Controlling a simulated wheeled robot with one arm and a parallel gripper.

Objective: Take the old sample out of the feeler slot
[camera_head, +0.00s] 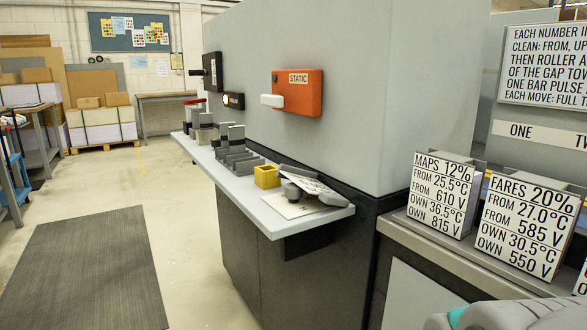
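I cannot make out the feeler slot or an old sample with certainty. A grey shelf (271,206) runs along the side of the large grey machine (385,95). Several grey upright blocks (236,138) and slotted pieces stand on its middle and far part. Loose flat printed pieces (290,207) lie at its near end, beside a small yellow open box (267,176). A rounded dark grey piece sits on them. My gripper is not in view; only a grey and teal part of my arm shows at the bottom right.
An orange STATIC box (297,93) with a white handle and a black lever unit (212,72) jut from the machine wall. Signed bins, MAPS (439,197) and FARES (527,225), stand on the right counter. Free floor and a dark mat (85,270) lie left.

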